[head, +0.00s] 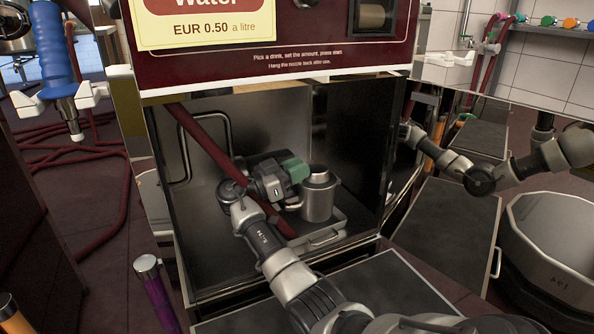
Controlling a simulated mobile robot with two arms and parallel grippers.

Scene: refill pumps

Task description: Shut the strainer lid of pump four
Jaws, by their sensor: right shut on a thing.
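My right gripper (283,174) is inside the open lower bay (260,115) of the water pump (270,62). Its jaws are shut on a small green piece (296,170), which looks like part of a lid. The gripper hides where that piece joins. A silver canister (319,200) stands upright right beside it, with a loop handle on its left. Its narrow top is visible, but I cannot tell whether a lid is over it. No pump number is readable. My left gripper is not in view.
A tray with a handle (322,238) lies under the canister. A blue-handled nozzle (55,50) hangs in white prongs at left. A shiny panel at right appears to reflect my arm.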

